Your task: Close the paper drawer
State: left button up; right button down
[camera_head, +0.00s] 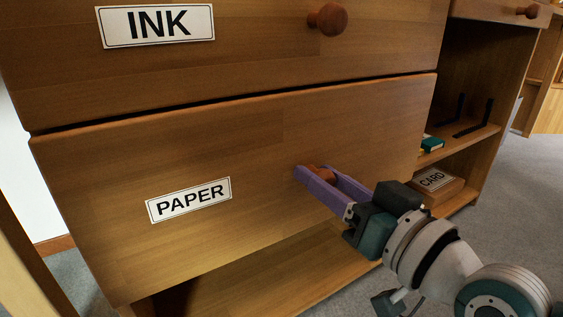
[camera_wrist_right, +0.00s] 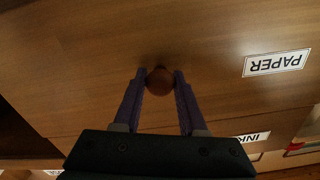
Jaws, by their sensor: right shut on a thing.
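The paper drawer (camera_head: 120,205) is the lower wooden drawer front, with a white PAPER label (camera_head: 188,200). Its front fills most of the right wrist view (camera_wrist_right: 90,60), where the label shows upside down. Its round wooden knob (camera_wrist_right: 159,81) sits between the two purple fingers of my right gripper (camera_head: 318,172). In the wrist view the right gripper (camera_wrist_right: 160,85) is shut on the knob, one finger on each side. In the head view the fingers hide most of the knob. How far the drawer stands out cannot be told clearly. My left gripper is not in view.
The ink drawer (camera_head: 240,60), with its label and knob (camera_head: 328,19), is directly above. Below is an open wooden shelf (camera_head: 290,275). At right are open shelves with a CARD box (camera_head: 433,184) and a green-and-white object (camera_head: 432,144). Grey carpet (camera_head: 515,200) lies at right.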

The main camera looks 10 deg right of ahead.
jog(key=shift+w+a+f, duration=0.1)
jog(key=shift+w+a, duration=0.05)
jog(key=shift+w, duration=0.2)
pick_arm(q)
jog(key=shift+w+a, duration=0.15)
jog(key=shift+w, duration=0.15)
pick_arm(e)
jog(key=shift+s+f, duration=0.1)
jog(key=c, duration=0.8)
grip_release()
jog(key=o, duration=0.3)
jog(key=shift+o, duration=0.2)
jog(key=shift+r, duration=0.2)
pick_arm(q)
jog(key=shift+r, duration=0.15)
